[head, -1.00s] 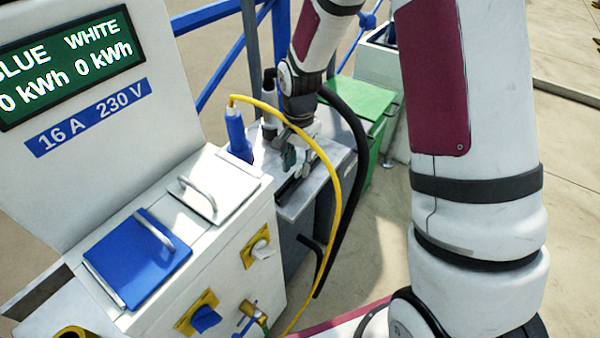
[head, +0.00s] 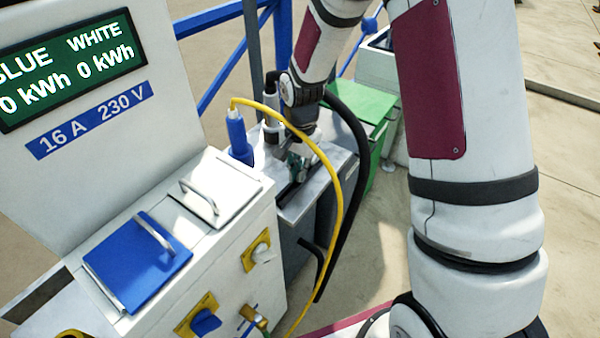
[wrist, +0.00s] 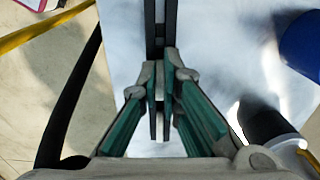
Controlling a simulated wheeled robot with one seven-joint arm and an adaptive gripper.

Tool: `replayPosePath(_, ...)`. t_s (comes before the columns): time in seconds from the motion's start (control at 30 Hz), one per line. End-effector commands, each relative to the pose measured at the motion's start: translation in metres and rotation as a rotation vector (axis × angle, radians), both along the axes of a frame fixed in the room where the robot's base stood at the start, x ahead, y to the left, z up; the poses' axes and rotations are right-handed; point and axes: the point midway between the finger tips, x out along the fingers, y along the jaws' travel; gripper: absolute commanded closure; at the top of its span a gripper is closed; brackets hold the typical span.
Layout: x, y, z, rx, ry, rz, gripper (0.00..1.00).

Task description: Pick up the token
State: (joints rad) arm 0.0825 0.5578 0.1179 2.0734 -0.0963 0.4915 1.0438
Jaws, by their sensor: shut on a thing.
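My gripper (head: 298,172) is low over the grey-white top of a cabinet, at a dark slotted holder (head: 287,191). In the wrist view its green-sided fingers (wrist: 160,82) are nearly together, shut on a thin edge-on piece (wrist: 160,88), which I take to be the token. Its face and markings are hidden between the fingers. The dark holder (wrist: 161,22) runs straight ahead of the fingertips as two parallel bars. I cannot tell whether the piece is still inside it.
A blue plug (head: 238,138) with a yellow cable (head: 338,190) stands left of my gripper. A black hose (head: 358,150) curves on the right. The power pedestal (head: 190,238) with blue and white lids is at the left. A green-lidded box (head: 362,106) is behind.

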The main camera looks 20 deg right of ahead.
Motion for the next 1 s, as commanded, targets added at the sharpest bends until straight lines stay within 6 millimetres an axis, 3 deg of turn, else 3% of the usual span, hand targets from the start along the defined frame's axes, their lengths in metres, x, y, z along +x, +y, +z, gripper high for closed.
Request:
replayPosePath(0.37,0.001,0.000,0.038,-0.001,-0.004,-0.001,1.00)
replayPosePath(0.8,-0.110,-0.004,0.046,-0.001,0.001,0.001,1.00)
replayPosePath(1.0,-0.144,-0.005,0.048,0.000,0.000,0.000,1.00)
